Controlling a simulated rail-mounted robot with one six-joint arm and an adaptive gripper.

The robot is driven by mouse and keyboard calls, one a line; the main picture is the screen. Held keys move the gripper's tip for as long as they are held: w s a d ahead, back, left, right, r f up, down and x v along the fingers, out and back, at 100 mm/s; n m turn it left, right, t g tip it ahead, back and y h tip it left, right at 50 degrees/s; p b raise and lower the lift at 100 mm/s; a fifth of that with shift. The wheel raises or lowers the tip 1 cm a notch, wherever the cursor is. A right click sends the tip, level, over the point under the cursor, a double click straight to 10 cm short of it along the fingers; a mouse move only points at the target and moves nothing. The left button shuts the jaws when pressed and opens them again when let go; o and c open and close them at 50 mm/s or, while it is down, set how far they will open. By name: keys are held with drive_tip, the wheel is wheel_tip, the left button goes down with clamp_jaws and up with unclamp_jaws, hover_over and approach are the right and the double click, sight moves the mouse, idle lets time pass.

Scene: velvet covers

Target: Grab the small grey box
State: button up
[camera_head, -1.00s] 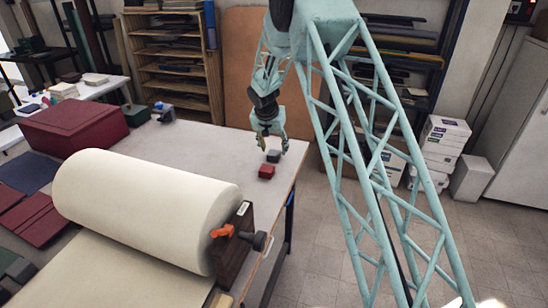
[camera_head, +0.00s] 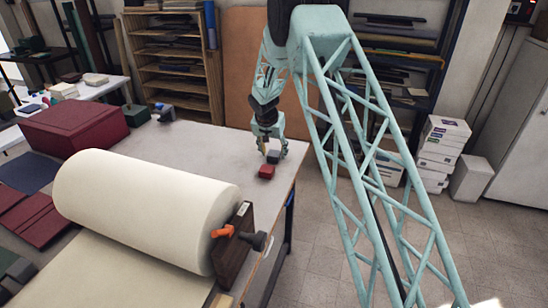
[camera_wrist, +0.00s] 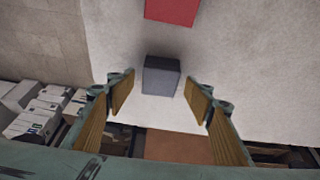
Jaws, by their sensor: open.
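The small grey box (camera_head: 273,156) sits on the white table near its right edge, just behind a small red box (camera_head: 266,172). In the wrist view the grey box (camera_wrist: 161,76) lies between and just beyond the fingertips, with the red box (camera_wrist: 172,11) farther off at the top. My gripper (camera_head: 275,157) is low over the table at the grey box, with its fingers apart on either side. In the wrist view my gripper (camera_wrist: 160,84) is open and empty, with clear gaps beside the box. Whether the fingertips reach down beside the box is hard to tell.
A large cream roll (camera_head: 145,208) with an orange-handled end block (camera_head: 234,243) takes up the table's front. A dark red case (camera_head: 75,130) stands at the left. The table (camera_head: 210,150) is bare left of the boxes; its right edge is close.

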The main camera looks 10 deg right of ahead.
drive_tip(key=shift+x, duration=0.8)
drive_tip(key=c, duration=0.9)
